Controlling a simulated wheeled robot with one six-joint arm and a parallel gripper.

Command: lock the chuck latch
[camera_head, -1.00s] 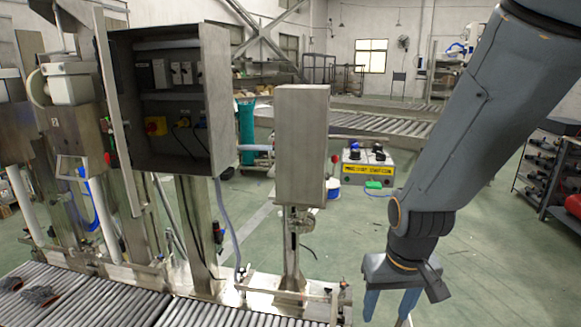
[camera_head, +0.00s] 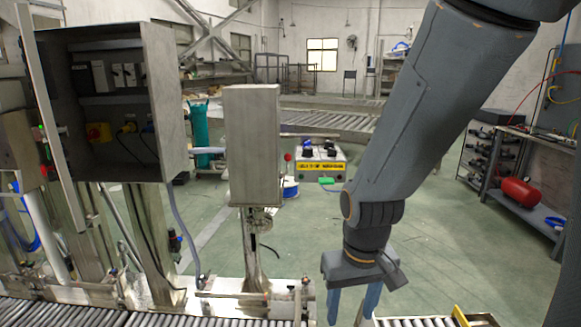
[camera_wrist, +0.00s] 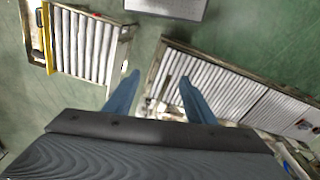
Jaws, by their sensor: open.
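I cannot make out the chuck latch in either view. My gripper (camera_head: 350,306) hangs in the lower middle right of the head view with its two blue fingers pointing down, spread apart and empty. In the wrist view my gripper (camera_wrist: 160,79) also shows with a clear gap between the fingers. Nothing touches the fingertips in either view.
A steel machine with an open electrical cabinet (camera_head: 108,100) and a grey box on a post (camera_head: 252,145) stands left. Roller conveyors (camera_wrist: 215,85) (camera_wrist: 85,45) lie below my gripper with a green floor gap between. A red tank (camera_head: 521,192) sits on the right rack.

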